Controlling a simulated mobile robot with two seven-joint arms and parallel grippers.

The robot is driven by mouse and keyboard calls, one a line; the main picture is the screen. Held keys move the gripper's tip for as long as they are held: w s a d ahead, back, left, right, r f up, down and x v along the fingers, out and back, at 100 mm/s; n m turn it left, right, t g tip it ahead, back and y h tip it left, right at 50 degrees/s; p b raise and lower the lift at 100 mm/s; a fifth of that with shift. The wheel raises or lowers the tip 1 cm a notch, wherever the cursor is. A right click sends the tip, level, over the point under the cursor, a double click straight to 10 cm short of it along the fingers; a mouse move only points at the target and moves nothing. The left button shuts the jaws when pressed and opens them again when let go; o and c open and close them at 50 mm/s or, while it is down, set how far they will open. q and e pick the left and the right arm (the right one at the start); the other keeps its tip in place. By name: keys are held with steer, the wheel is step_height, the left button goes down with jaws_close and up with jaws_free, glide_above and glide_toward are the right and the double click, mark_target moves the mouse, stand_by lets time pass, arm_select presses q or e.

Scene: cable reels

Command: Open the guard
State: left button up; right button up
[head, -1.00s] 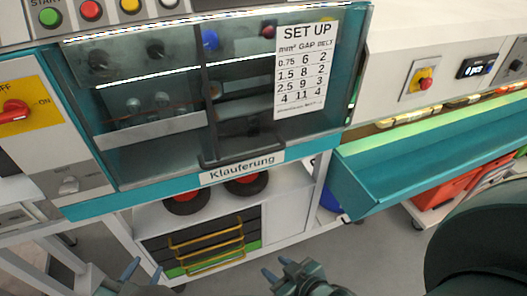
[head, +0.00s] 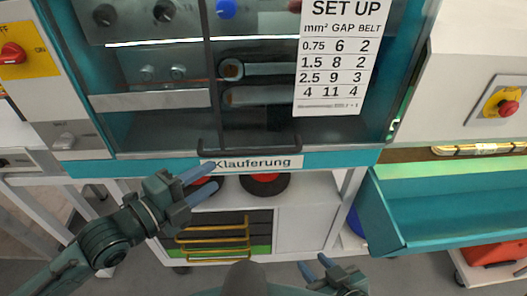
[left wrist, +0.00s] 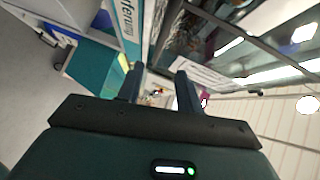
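The guard (head: 160,125) is a clear panel on the front of the machine, with a teal lower edge labelled "Klauferung" and a dark handle (head: 250,151) at its bottom middle. It is down, covering the machine's inside. My left gripper (head: 203,184) is in front of and just below the label, left of the handle, with its fingers apart and nothing between them. In the left wrist view my left gripper's fingers (left wrist: 160,88) are apart and empty. My right gripper (head: 318,268) is low at the bottom of the head view, its fingers apart and empty.
A "SET UP" sheet (head: 337,55) is stuck on the guard. A teal trough (head: 430,205) juts out at the right. Below the guard are red-and-black reels (head: 265,184) on a white shelf and a rack with yellow handles (head: 215,240). A red knob (head: 12,53) is at the left.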

mark_target(247, 155)
arm_select(q)
steer(key=p+x, duration=0.1)
steer(key=x, duration=1.2)
jaws_close()
